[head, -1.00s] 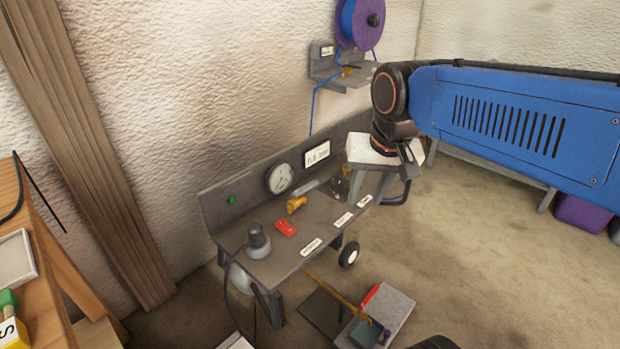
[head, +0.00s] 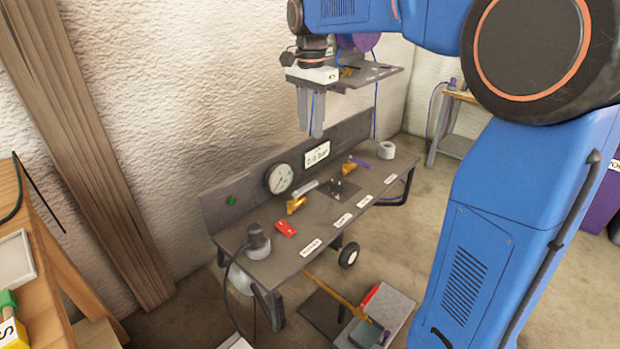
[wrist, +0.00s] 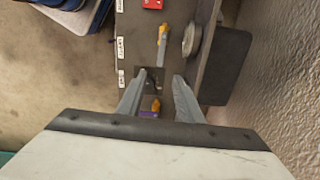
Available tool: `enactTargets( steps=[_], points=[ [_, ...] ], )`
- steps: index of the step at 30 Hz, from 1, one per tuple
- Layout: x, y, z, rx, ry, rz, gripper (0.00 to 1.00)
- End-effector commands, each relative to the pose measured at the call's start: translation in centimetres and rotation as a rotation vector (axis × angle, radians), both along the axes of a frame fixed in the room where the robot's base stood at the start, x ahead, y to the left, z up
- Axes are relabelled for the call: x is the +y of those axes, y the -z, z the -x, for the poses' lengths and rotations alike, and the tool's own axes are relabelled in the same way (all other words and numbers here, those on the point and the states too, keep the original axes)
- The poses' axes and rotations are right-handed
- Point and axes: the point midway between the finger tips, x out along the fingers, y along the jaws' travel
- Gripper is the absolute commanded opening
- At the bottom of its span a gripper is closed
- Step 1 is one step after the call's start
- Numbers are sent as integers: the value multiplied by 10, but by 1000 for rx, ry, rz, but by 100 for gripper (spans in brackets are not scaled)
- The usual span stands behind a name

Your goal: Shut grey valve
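The grey valve (head: 298,203) has a brass-yellow body and a grey lever, which lies along the length of the bench top (head: 268,270). It also shows near the top middle of the wrist view (wrist: 162,42). My gripper (head: 310,132) is above the bench near the back panel, fingers pointing down, open and empty. In the wrist view my gripper (wrist: 160,80) has its two fingers spread, with the grey valve beyond their tips. A purple-levered valve (head: 357,161) sits farther right on the bench; it is partly visible between the fingers in the wrist view (wrist: 150,105).
A round gauge (head: 280,179) and a sign (head: 317,154) are on the back panel. A red item (head: 285,228), a grey knob-like fitting (head: 258,240) and a pale ring (head: 386,150) are on the bench. A wall shelf (head: 365,75) is close behind my gripper.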

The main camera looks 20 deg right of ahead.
Motion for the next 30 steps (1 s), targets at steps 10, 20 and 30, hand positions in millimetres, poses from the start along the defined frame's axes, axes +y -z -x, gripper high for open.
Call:
enactTargets(
  steps=[10, 20, 30],
  points=[
    [1, 29, -3, 6, 12, 1, 33],
    [1, 88, -3, 8, 11, 1, 33],
    [1, 145, -3, 6, 11, 1, 33]
  ],
)
